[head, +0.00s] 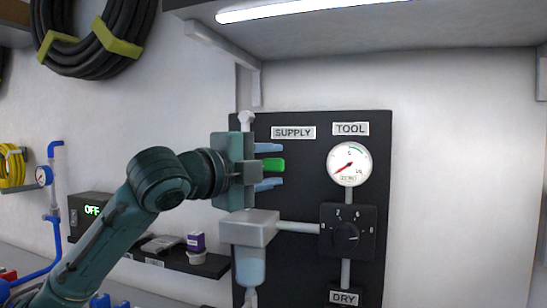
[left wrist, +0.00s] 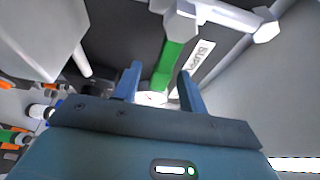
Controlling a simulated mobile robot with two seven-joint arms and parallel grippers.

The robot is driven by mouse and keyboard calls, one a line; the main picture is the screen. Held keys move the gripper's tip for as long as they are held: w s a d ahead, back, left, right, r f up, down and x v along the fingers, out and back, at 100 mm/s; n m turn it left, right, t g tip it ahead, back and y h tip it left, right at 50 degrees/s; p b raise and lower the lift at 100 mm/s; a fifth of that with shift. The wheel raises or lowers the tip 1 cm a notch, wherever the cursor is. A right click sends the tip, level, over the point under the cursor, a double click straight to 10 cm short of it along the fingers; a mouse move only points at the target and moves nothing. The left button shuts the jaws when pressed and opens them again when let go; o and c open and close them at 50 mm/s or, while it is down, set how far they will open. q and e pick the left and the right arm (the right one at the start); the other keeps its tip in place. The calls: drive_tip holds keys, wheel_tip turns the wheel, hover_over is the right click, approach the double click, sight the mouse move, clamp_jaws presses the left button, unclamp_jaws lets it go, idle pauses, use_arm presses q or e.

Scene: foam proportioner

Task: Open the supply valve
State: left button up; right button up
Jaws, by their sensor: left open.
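The supply valve's green handle (head: 273,164) shows below the SUPPLY label (head: 293,132) on the black panel. My left gripper (head: 268,167) is open, with one blue finger above the handle and one below it in the head view. In the left wrist view the green handle (left wrist: 168,62) runs from a white pipe fitting toward the space between the open fingers (left wrist: 160,72). I cannot tell whether either finger touches it. The valve body is mostly hidden behind my gripper. My right gripper is not in view.
The black panel (head: 378,135) also carries a TOOL gauge (head: 348,164), a black selector knob (head: 346,235) and a grey block (head: 249,228) with a clear bowl below my gripper. A shelf (head: 440,25) overhangs the panel. The white wall at right is bare.

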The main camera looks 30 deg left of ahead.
use_arm(q)
drive_tip(key=shift+w+d, duration=0.1)
drive_tip(key=shift+w, duration=0.5)
clamp_jaws()
